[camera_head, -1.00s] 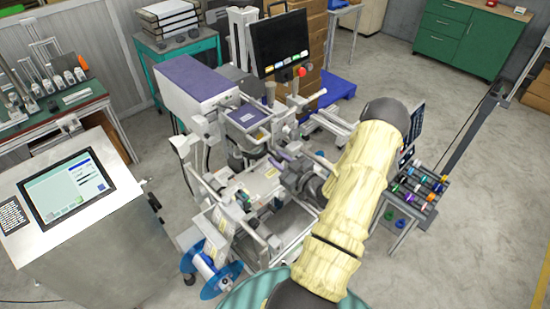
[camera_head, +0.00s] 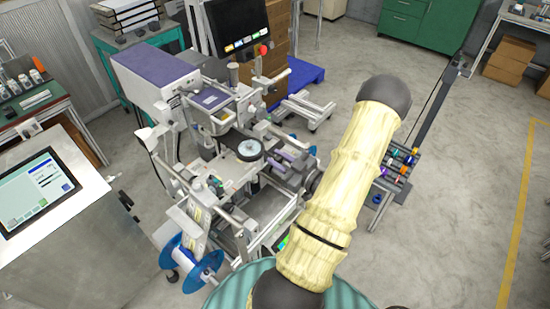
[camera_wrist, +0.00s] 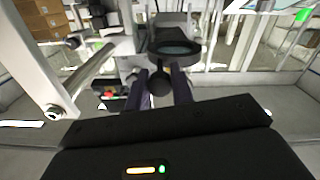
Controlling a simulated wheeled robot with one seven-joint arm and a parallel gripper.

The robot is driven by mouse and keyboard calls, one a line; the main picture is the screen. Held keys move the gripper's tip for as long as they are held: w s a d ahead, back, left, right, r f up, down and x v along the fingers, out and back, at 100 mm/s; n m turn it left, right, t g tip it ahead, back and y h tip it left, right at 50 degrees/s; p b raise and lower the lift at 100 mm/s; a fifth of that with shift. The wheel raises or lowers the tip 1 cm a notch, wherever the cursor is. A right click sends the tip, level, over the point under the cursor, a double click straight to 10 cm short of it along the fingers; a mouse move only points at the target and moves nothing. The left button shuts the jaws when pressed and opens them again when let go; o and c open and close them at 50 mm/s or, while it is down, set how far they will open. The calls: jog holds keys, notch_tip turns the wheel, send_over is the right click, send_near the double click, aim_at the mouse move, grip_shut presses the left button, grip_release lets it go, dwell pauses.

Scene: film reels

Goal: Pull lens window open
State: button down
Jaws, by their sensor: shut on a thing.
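The lens window (camera_head: 249,149) is a round glass disc in a black ring, standing out at the front of the machine head in the head view. In the wrist view the lens window (camera_wrist: 181,47) is just beyond my fingers, with a dark round knob (camera_wrist: 159,82) on its near side. My gripper (camera_head: 274,160) comes at it from the right. In the wrist view my gripper's two purple fingers (camera_wrist: 161,78) are shut on the knob, one on each side. The far edge of the ring and its mounting are partly hidden.
The purple-topped machine head (camera_head: 212,98) is just behind the lens window. A monitor (camera_head: 237,27) stands behind it. A blue film reel (camera_head: 190,262) is low at the front. A white console (camera_head: 62,215) stands at left. Open floor lies to the right.

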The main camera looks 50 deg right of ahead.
jog(key=c, duration=1.2)
grip_release()
jog(key=s+d+b, duration=0.1)
jog(key=s+b, duration=0.4)
jog(key=s, duration=1.2)
jog(key=shift+s+d+b, duration=0.15)
jog(key=shift+d+b, duration=0.05)
jog(key=shift+b, duration=0.2)
